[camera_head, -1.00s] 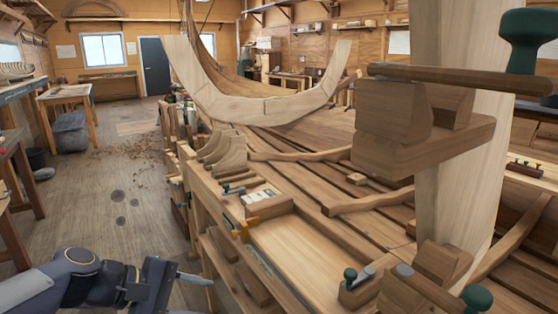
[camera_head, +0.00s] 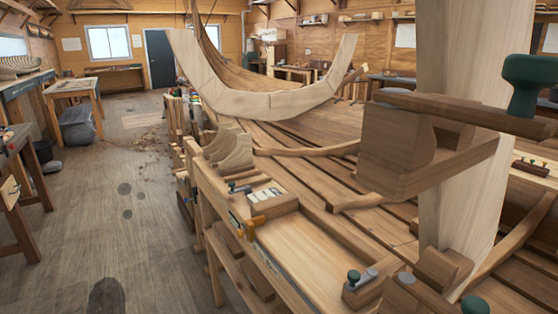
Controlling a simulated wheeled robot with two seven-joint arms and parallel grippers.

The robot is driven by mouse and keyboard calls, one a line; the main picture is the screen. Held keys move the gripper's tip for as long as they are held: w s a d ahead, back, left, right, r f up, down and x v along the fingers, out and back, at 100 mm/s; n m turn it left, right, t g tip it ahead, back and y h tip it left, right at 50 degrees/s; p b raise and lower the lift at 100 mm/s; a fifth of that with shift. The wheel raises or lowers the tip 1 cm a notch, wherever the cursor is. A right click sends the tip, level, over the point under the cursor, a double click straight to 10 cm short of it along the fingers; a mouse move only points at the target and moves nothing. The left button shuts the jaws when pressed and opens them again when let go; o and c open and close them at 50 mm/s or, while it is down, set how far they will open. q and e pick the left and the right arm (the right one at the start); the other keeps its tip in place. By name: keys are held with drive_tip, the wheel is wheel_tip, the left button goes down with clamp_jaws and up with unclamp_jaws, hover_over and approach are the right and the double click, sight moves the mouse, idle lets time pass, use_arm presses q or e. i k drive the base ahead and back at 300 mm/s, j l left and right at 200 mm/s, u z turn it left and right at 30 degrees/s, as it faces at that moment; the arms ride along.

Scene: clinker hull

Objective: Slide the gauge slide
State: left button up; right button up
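A small yellow-orange piece (camera_head: 254,222) sits at the left edge of the workbench top (camera_head: 300,255), beside a pale strip that runs along the edge. It may be the gauge slide, but it is too small to tell for sure. A wooden block with white panels (camera_head: 266,198) lies just behind it, with a small dark-handled tool (camera_head: 238,187) at its far end. Neither of my grippers shows in the head view.
A wooden block with a green knob (camera_head: 357,284) stands at the bench's near right. A large wooden clamp (camera_head: 430,150) with a green handle juts in at the right beside an upright plank (camera_head: 465,190). The floor (camera_head: 70,220) at left is open.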

sight(250, 224)
drive_tip(key=j+z, duration=0.2)
drive_tip(key=j, duration=0.65)
drive_tip(key=k+j+z, duration=0.15)
drive_tip(key=j, duration=0.65)
drive_tip(key=i+j, duration=0.05)
